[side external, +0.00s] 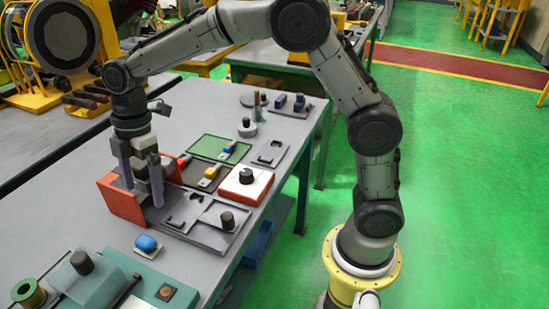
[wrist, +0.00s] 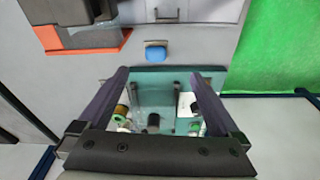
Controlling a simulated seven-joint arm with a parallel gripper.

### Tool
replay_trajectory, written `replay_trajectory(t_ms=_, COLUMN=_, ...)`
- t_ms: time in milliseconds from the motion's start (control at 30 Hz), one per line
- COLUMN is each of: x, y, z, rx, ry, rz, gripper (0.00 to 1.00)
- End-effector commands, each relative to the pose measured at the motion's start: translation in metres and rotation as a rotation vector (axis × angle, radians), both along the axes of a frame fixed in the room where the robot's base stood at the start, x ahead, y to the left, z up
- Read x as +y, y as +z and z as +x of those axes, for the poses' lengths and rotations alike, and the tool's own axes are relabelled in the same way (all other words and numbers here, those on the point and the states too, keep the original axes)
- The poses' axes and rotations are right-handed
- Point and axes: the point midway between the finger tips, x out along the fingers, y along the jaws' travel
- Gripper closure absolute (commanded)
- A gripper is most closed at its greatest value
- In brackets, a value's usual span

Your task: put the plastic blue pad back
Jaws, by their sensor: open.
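The blue pad (side external: 147,243) is a small rounded block sitting on a pale square piece on the grey table, just beyond the corner of the teal base. In the wrist view the blue pad (wrist: 155,52) lies beyond the fingertips, close to the teal base's edge. My gripper (side external: 143,187) points down over the orange-and-grey fixture, behind and above the pad in the side view. In the wrist view my gripper (wrist: 160,77) has its two dark fingers wide apart with nothing between them.
The teal base (side external: 187,274) carries a dark-knobbed block and a green spool (side external: 29,294). The orange fixture (side external: 113,203) stands beside my fingers. A grey tray with black parts (side external: 228,240) and a red-and-white block (side external: 246,188) are to its right. Bare table lies around the pad.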

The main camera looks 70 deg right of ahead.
Motion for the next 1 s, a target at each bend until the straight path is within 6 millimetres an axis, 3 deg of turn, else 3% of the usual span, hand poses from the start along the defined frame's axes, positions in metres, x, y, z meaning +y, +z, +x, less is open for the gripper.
replay_trajectory(t_ms=100, x=-0.030, y=0.038, z=-0.034, rx=-0.048, ry=-0.206, rz=0.008, gripper=0.01)
replay_trajectory(t_ms=300, x=-0.080, y=0.077, z=-0.113, rx=-0.125, ry=-0.624, rz=0.050, gripper=0.01)
replay_trajectory(t_ms=433, x=-0.105, y=0.084, z=-0.168, rx=-0.177, ry=-0.892, rz=0.101, gripper=0.01)
replay_trajectory(t_ms=600, x=-0.128, y=0.074, z=-0.229, rx=-0.233, ry=-1.196, rz=0.182, gripper=0.01)
replay_trajectory(t_ms=800, x=-0.139, y=0.057, z=-0.265, rx=-0.265, ry=-1.395, rz=0.250, gripper=0.01)
replay_trajectory(t_ms=1000, x=-0.140, y=0.053, z=-0.271, rx=-0.268, ry=-1.435, rz=0.262, gripper=0.01)
